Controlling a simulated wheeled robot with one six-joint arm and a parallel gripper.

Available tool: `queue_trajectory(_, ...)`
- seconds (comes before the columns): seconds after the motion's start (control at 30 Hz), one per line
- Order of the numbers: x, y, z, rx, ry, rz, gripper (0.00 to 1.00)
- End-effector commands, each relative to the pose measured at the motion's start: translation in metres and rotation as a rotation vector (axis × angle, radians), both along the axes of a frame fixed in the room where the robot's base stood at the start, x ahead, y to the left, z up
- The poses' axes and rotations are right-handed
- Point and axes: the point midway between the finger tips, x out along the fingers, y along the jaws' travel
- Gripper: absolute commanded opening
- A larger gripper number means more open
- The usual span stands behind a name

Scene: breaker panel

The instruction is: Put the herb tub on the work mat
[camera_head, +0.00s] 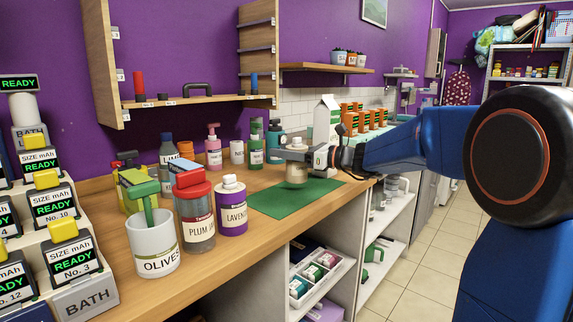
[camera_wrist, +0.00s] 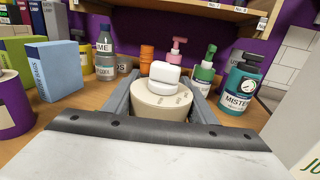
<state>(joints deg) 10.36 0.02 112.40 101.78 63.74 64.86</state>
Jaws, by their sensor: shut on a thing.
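A cream tub with a pale lid, which I take to be the herb tub (camera_head: 296,173), is between the fingers of my gripper (camera_head: 298,157). In the wrist view the tub (camera_wrist: 163,98) shows from above, with a finger on each side. Its label cannot be read. The green work mat (camera_head: 275,205) lies flat on the wooden counter. The tub appears upright over the mat's back part. I cannot tell whether its base touches the mat. The mat is hidden in the wrist view.
A lavender jar (camera_head: 231,207), a plum jar (camera_head: 196,218) and an olives pot (camera_head: 153,242) stand left of the mat. Bottles, including a teal pump bottle (camera_wrist: 241,90), line the back. A white carton (camera_head: 326,120) stands behind my gripper. The mat's front is bare.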

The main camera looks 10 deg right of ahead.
Motion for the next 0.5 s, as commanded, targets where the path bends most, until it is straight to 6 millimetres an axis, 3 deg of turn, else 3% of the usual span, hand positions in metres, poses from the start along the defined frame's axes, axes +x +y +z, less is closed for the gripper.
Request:
queue_trajectory(0.3,0.000,0.000,-0.034,0.000,0.001,-0.001,0.24)
queue_trajectory(0.5,0.000,0.000,-0.036,-0.001,-0.001,-0.001,0.24)
